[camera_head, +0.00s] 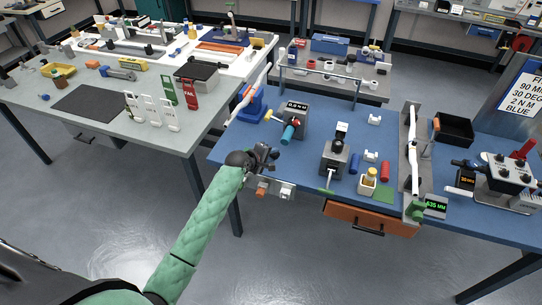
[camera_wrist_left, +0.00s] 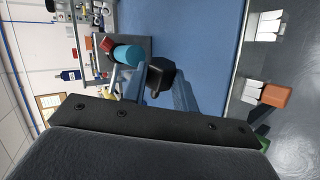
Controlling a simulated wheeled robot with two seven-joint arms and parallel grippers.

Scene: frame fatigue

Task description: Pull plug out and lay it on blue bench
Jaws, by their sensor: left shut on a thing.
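My left gripper (camera_head: 264,157) is over the front left part of the blue bench (camera_head: 232,150), at the end of my green-sleeved arm. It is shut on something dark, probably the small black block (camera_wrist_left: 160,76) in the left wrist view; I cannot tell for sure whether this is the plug. An orange block (camera_head: 260,192) and a white block (camera_head: 286,192) sit at the bench's front edge, below the gripper. The wrist view also shows the orange block (camera_wrist_left: 276,95) beside white pieces. The gripper looks apart from them. My right gripper is out of view.
A gauge box (camera_head: 293,111) with a teal cylinder (camera_head: 290,132) stands behind the gripper. A black device (camera_head: 336,160), a yellow-capped bottle (camera_head: 368,180) and red and blue cylinders stand to its right. A grey bench (camera_head: 60,125) is at left. Bare blue surface lies around the gripper.

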